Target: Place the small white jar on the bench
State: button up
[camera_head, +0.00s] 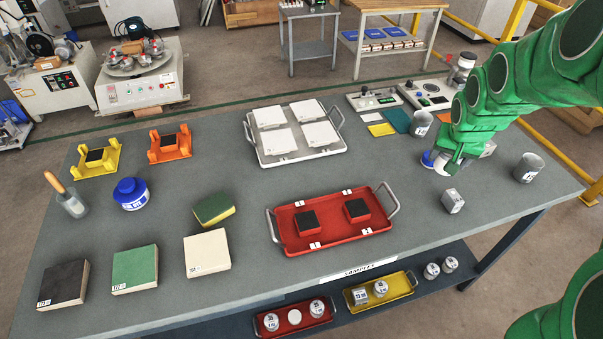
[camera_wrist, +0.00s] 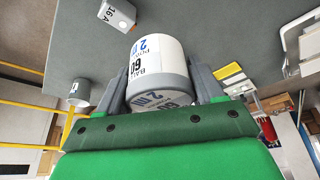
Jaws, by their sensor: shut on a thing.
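The small white jar (camera_wrist: 157,60) is between the two grey fingers of my gripper (camera_wrist: 158,88) in the wrist view. It has a grey band and printed labels with a blue "2". My gripper (camera_head: 443,166) is shut on it, over the right part of the grey bench (camera_head: 375,165) in the head view. There the jar shows only as a small white patch (camera_head: 441,168), partly hidden by the gripper. I cannot tell whether its base touches the bench.
Grey-white cups stand to the right (camera_head: 528,168) and behind left (camera_head: 421,123). A blue item (camera_head: 428,159) is close by on the left. A red tray (camera_head: 330,219) and white tray (camera_head: 292,135) lie further left.

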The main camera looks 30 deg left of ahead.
jog(key=shift+n, duration=0.6)
jog(key=a, duration=0.4)
jog(key=s+a, duration=0.1)
jog(key=a, duration=0.7)
jog(key=shift+s+a+r, duration=0.15)
jog(key=shift+a, duration=0.15)
jog(key=s+a+n+y, duration=0.1)
jog(key=s+a, duration=0.7)
jog(key=a, duration=0.4)
jog(key=s+a+n, duration=0.2)
jog(key=s+a, duration=0.6)
jog(key=a, duration=0.4)
jog(key=s+a+n+y, duration=0.1)
jog(key=s+a, duration=0.7)
jog(key=a, duration=0.4)
send_over(217, 163)
jog(key=s+d, duration=0.1)
jog(key=shift+g, duration=0.4)
jog(key=shift+s+f, duration=0.2)
jog(key=shift+f, duration=6.45)
jog(key=shift+f, duration=0.15)
jog(key=o, duration=1.2)
